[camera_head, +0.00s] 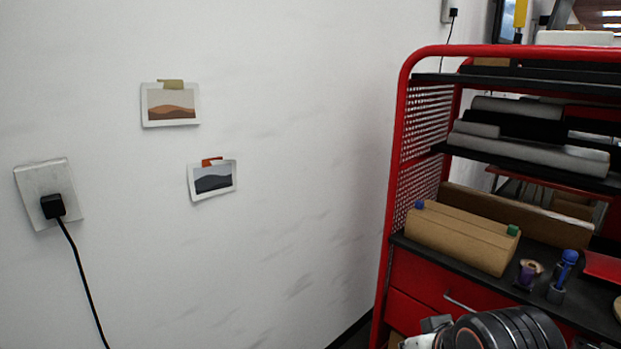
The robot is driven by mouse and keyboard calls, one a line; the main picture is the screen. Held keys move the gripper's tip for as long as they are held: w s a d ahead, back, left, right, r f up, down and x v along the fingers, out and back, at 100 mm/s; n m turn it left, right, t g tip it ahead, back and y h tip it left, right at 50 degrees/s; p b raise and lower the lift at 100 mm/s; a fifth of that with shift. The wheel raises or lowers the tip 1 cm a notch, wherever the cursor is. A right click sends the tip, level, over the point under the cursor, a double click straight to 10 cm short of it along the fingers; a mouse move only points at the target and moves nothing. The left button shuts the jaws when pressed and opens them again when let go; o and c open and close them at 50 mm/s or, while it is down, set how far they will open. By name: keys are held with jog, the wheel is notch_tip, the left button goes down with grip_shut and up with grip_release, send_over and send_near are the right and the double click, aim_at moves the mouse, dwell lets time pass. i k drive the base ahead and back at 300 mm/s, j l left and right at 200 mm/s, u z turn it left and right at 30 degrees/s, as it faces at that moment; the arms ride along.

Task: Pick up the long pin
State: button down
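No object in view is clearly a long pin at this size. A blue upright piece (568,263) stands in a small grey holder (556,293) on the black shelf of the red cart, at the right; I cannot tell whether it is the pin. A short purple piece with a tan top (526,274) stands just left of it. The fingers of my gripper are not in view. Part of my own dark, ringed arm shows at the bottom right, in front of the cart's drawers and below these pieces.
The red cart (401,120) fills the right side, with grey and black rolls (530,150) on its upper shelves. A cardboard box (460,236) with blue and green pieces at its top corners lies behind the small pieces. A white wall (290,90) fills the left.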

aim_at(571, 257)
jog(key=z, duration=1.4)
jog(key=i+l+z, duration=0.15)
jog(key=z, duration=0.25)
jog(key=i+l+z, duration=0.2)
jog(key=z, duration=0.2)
jog(key=l, duration=0.1)
